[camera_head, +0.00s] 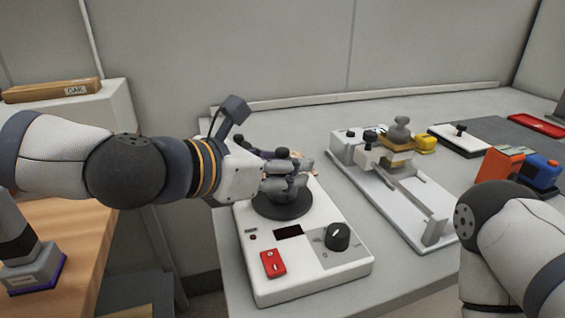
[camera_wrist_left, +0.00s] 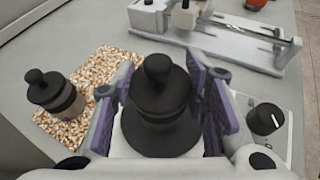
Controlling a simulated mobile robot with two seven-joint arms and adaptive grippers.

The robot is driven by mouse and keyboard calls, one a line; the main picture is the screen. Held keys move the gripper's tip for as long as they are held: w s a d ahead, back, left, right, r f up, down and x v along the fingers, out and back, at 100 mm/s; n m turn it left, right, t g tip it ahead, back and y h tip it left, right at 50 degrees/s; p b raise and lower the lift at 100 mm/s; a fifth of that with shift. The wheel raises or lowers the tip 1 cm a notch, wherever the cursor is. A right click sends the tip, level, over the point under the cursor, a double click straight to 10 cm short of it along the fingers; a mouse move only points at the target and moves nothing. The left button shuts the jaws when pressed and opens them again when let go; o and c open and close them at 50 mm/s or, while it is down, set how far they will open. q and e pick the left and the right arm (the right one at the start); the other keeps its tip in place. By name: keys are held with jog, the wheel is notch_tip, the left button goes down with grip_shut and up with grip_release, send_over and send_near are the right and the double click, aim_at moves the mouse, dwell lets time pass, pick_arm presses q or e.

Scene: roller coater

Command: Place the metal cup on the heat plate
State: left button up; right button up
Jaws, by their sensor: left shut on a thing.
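My left gripper (camera_head: 286,186) is shut on a lidded cup with a black knob on top. In the left wrist view the cup's dark lid (camera_wrist_left: 159,88) shows upright between the purple-lined fingers (camera_wrist_left: 160,105); its body is mostly hidden, so I cannot see whether it is metal. The heat plate is a dark round disc (camera_head: 283,210) on a white unit (camera_head: 300,262); its dark edge also shows under the cup in the left wrist view (camera_wrist_left: 150,148). The cup is over the plate; I cannot tell whether it touches it. My right gripper is out of view.
A second lidded cup (camera_wrist_left: 55,94) stands on a speckled cork mat (camera_wrist_left: 72,132) beside the held one. The unit has a black knob (camera_head: 338,235) and red switch (camera_head: 273,263). A white coater (camera_head: 395,190) stands to the right, with orange and blue items (camera_head: 500,165) beyond.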

pick_arm(q)
jog(key=shift+f, duration=0.25)
jog(key=o, duration=1.3)
jog(key=shift+o, duration=0.2)
jog(key=shift+r, duration=0.1)
jog(key=shift+s+a+r, duration=0.1)
jog(key=shift+r, duration=0.3)
jog(key=p+v, duration=0.1)
jog(key=v, duration=1)
jog(key=shift+s+a, duration=0.15)
jog(key=shift+s, duration=0.05)
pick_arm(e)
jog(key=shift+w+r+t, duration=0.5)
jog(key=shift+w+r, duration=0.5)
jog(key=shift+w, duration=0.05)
